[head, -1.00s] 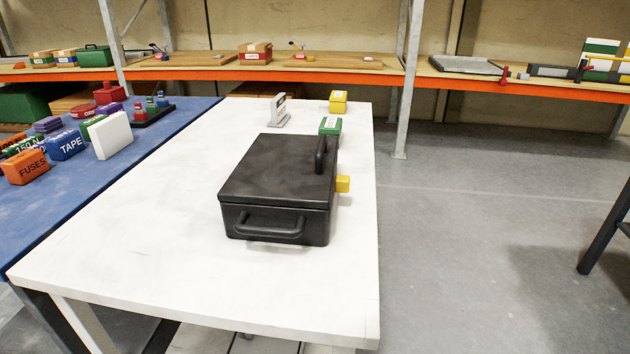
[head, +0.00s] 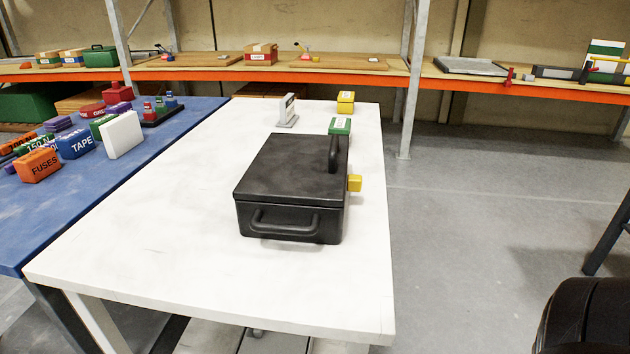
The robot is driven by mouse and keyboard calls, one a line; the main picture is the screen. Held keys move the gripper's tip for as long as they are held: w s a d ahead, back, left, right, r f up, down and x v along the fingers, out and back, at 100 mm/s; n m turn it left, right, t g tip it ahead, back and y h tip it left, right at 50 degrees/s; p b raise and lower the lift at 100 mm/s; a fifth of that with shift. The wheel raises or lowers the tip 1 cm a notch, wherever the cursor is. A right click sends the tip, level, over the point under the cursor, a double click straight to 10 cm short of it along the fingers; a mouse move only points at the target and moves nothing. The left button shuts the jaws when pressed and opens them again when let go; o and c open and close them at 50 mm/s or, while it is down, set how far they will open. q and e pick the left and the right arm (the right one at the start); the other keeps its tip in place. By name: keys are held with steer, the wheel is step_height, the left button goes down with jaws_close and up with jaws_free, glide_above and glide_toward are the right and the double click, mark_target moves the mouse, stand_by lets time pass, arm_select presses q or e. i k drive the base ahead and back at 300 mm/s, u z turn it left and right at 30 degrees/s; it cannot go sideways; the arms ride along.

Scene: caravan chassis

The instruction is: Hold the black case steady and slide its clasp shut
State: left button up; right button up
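The black case (head: 290,175) sits on the white table (head: 150,245) with its lid down. One handle (head: 284,223) is on its near side and another upright handle (head: 334,153) is on the right of the lid. A small yellow block (head: 354,183), which may be the clasp, sticks out from its right side. I cannot tell the clasp's position. Neither gripper shows in the head view. A dark rounded shape at the lower right may be part of my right arm.
A green box (head: 340,125), a yellow box (head: 346,102) and a grey-white stand (head: 287,111) are behind the case. The blue table (head: 50,200) at left holds several labelled boxes. The table's front and left areas are clear. Shelving (head: 385,74) runs along the back.

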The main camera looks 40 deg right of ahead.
mark_target(354, 181)
steer(key=u, duration=2)
steer(key=k, duration=1.45)
steer(key=z, duration=1.9)
